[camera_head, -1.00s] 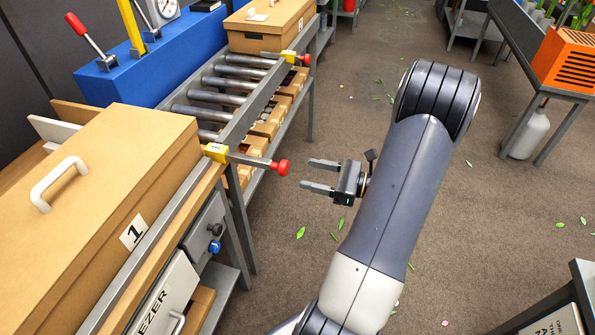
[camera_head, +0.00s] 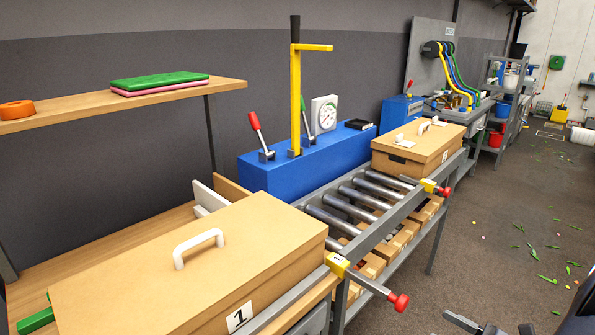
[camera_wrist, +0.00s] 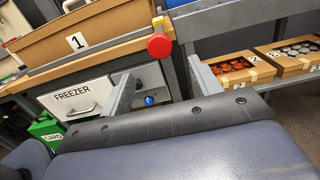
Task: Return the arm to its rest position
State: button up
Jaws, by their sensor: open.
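My gripper (camera_head: 484,328) shows only in part at the bottom right edge of the head view, out over the floor and apart from the bench. In the wrist view my gripper (camera_wrist: 160,92) has its two fingers spread, with nothing between them. Beyond the fingers are the bench front, a freezer drawer (camera_wrist: 74,94) and a red knob (camera_wrist: 159,46). Most of my arm is outside the head view.
A box marked 1 (camera_head: 150,270) and a roller conveyor (camera_head: 345,207) stand at the left. A red-tipped handle (camera_head: 398,302) juts out over the aisle. The floor (camera_head: 470,235) at right is open, with scattered leaves. A shelf (camera_head: 150,103) hangs upper left.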

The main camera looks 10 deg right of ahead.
aim_at(406, 305)
jog(key=p+x, duration=0.1)
jog(key=x, duration=1.2)
jog(key=shift+s+d, duration=0.1)
jog(key=shift+s, duration=0.05)
